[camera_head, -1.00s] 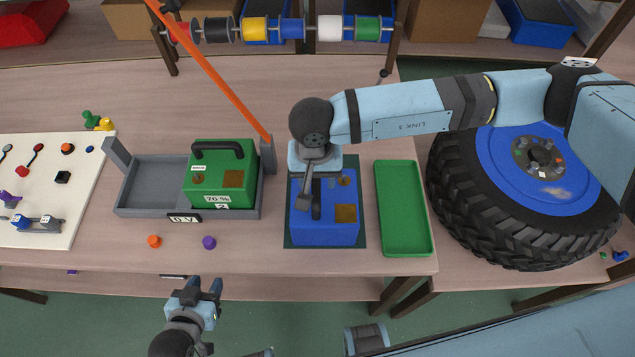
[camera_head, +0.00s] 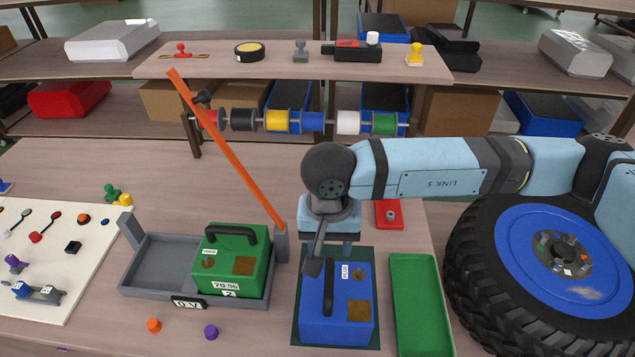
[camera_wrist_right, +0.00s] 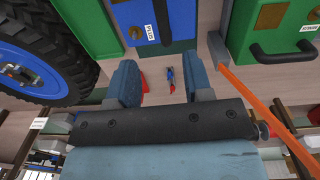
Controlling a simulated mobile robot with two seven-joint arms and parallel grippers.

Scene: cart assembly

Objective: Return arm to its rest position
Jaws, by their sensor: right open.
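My right arm comes in from the right in the head view, over the wheel. Its gripper (camera_head: 330,240) points down just behind the blue battery box (camera_head: 337,312), which stands on a dark green mat. In the right wrist view the two fingers (camera_wrist_right: 160,85) are apart with nothing held between them. The blue box (camera_wrist_right: 158,25) shows beyond the fingertips there. My left gripper is not in the head view now.
A green box (camera_head: 235,262) sits in a grey tray (camera_head: 150,275) beside a raised orange bar (camera_head: 230,150). A green tray (camera_head: 418,305) and a large wheel (camera_head: 545,270) are at the right. A spool rack (camera_head: 300,122) and shelf stand behind.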

